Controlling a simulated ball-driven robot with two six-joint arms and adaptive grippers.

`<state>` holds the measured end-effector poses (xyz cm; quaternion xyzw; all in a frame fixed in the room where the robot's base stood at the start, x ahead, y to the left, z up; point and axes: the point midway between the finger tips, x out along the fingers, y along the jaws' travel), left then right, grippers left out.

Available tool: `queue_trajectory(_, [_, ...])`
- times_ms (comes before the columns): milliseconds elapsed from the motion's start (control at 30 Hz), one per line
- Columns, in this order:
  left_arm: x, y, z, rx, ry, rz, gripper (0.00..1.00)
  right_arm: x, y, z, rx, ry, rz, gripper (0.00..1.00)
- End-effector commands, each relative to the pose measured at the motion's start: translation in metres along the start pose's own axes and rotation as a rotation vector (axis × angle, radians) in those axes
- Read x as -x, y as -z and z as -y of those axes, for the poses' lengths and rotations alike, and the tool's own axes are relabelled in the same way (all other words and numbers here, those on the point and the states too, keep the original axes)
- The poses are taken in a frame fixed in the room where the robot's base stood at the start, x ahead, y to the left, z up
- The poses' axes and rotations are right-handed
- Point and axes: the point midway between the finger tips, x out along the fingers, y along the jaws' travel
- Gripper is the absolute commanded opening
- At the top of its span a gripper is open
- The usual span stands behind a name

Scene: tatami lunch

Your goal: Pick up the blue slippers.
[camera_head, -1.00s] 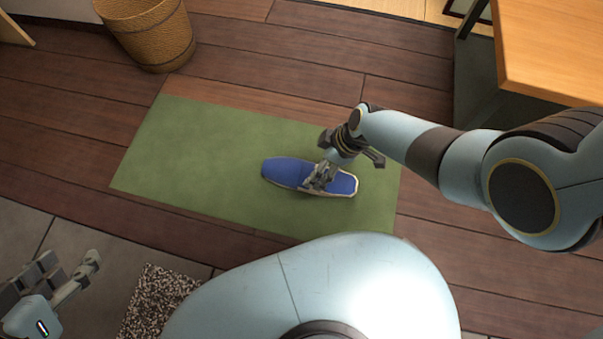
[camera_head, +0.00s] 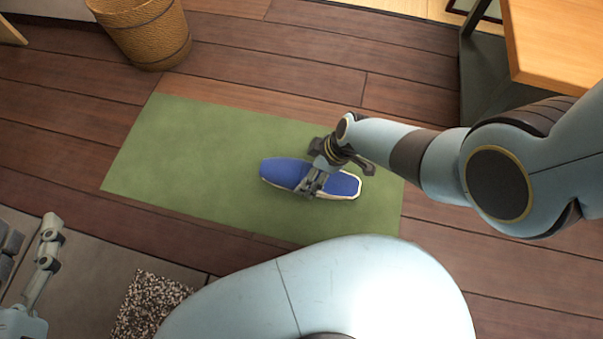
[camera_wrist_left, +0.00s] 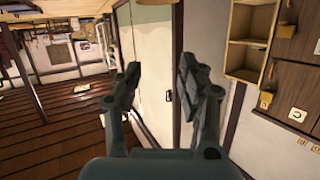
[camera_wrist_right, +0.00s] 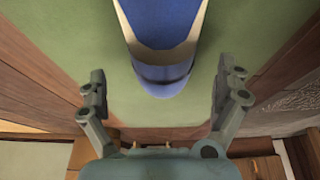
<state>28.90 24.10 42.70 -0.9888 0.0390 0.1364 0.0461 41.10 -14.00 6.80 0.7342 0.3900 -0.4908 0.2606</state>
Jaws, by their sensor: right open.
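The blue slippers (camera_head: 285,172) lie on a green mat (camera_head: 165,150) on the floor. They show as one long blue shape with a pale rim; I cannot tell two apart. My right gripper (camera_head: 311,187) is over their middle and hides part of them. In the right wrist view, its open fingers (camera_wrist_right: 160,82) stand well apart, with a rounded blue slipper end (camera_wrist_right: 165,20) ahead between them, touching neither finger. My left gripper is partly in view at the lower left of the head view; in the left wrist view its fingers (camera_wrist_left: 159,70) are apart and empty.
A wicker basket (camera_head: 145,32) stands at the upper left. A wooden table (camera_head: 560,45) is at the upper right. A speckled mat (camera_head: 150,300) lies at the lower left. Dark plank floor surrounds the green mat, whose left part is bare.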

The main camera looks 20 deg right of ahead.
Motion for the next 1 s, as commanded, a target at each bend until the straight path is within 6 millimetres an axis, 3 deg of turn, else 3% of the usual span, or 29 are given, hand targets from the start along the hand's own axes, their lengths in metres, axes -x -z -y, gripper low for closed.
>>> queue_trajectory(200, [-0.018, 0.049, 0.002, -0.018, -0.001, -0.192, 0.40, -0.012, 0.000, 0.002, -0.001, 0.002, 0.001, 1.00])
queue_trajectory(433, [-0.026, 0.104, 0.002, -0.039, -0.003, -0.407, 0.40, -0.022, 0.000, 0.005, -0.001, 0.003, 0.001, 1.00])
queue_trajectory(800, [-0.015, 0.188, 0.000, -0.075, -0.009, -0.767, 0.40, -0.039, 0.000, 0.004, 0.000, 0.001, 0.000, 1.00])
queue_trajectory(1000, [-0.007, 0.209, -0.001, -0.086, -0.012, -0.865, 0.40, -0.043, 0.001, 0.004, 0.001, 0.000, -0.001, 1.00])
